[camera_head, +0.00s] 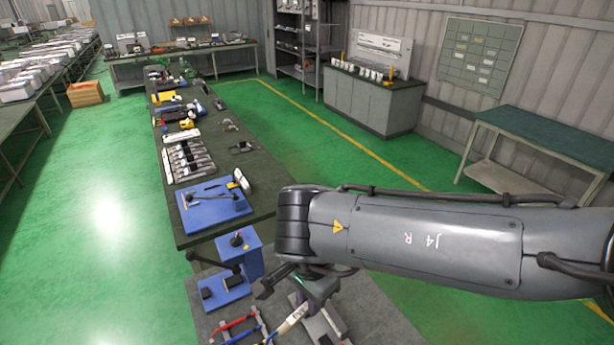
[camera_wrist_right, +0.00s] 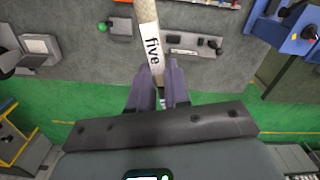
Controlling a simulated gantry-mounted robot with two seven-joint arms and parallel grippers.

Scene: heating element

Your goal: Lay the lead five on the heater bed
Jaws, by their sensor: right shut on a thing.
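Lead five (camera_wrist_right: 150,40) is a pale lead with a white tag reading "five". In the right wrist view my right gripper (camera_wrist_right: 161,75) is shut on it, and the lead points away from the fingers toward the top of the picture. In the head view my right gripper (camera_head: 306,294) is at the lower middle, partly hidden by its own arm, with the pale lead (camera_head: 293,319) below it. I cannot tell for sure which fixture is the heater bed. My left gripper is not in view.
A rack (camera_head: 256,318) with red and blue leads is at the near edge. A blue fixture (camera_head: 238,296) stands beside it, and a blue board (camera_head: 197,217) lies farther back. Tools line the long bench beyond. In the wrist view, a grey box (camera_wrist_right: 38,48) sits left.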

